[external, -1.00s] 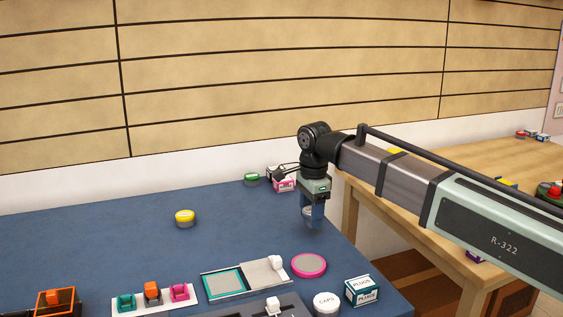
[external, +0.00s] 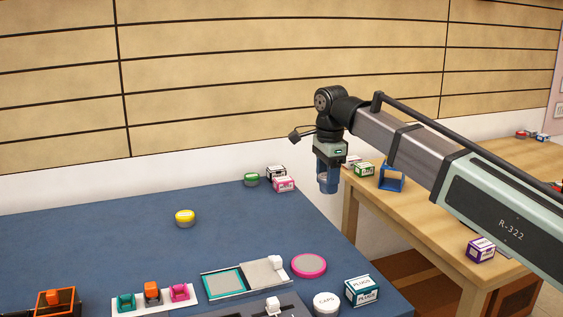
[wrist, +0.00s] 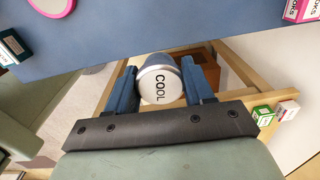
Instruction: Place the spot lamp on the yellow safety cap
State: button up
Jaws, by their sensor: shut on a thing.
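The spot lamp (wrist: 153,88), a round white-faced piece with a silver rim marked "COOL", is between the fingers of my gripper (wrist: 160,77) in the wrist view. My gripper (external: 328,184) is shut on it and holds it in the air by the blue table's right edge. In the external view the fingers mostly hide the lamp. The yellow safety cap (external: 185,216), a round yellow top on a grey base, sits on the blue table well to the left of my gripper.
The blue table (external: 100,235) is clear around the yellow cap. Small boxes and a green-topped round thing (external: 251,179) stand at its back. A pink-rimmed disc (external: 309,265), trays and a "PLUGS" box (external: 362,291) lie in front. A wooden table (external: 430,170) is at right.

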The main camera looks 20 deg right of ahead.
jog(key=w+d+r, duration=0.4)
jog(key=w+d, duration=0.1)
jog(key=d, duration=0.6)
jog(key=w+d+r+m, duration=0.1)
jog(key=w+d+r, duration=0.35)
jog(key=d, duration=0.65)
jog(key=w+d+r, duration=0.4)
jog(key=w+d, duration=0.2)
jog(key=d, duration=0.4)
jog(key=shift+s+d+f+n, duration=0.15)
jog(key=shift+f+n, duration=0.4)
jog(key=shift+f, duration=1.2)
jog(key=shift+s+a+f+n, duration=0.15)
jog(key=shift+f+n, duration=0.35)
jog(key=shift+f, duration=1.25)
jog(key=shift+s+d+f+n, duration=0.15)
jog(key=shift+f+n, duration=0.4)
jog(key=shift+f, duration=1.2)
jog(key=shift+f, duration=0.15)
jog(key=o, duration=1.1)
jog(key=shift+c, duration=0.2)
notch_tip(320, 180, up, 12)
jog(key=shift+s, duration=0.15)
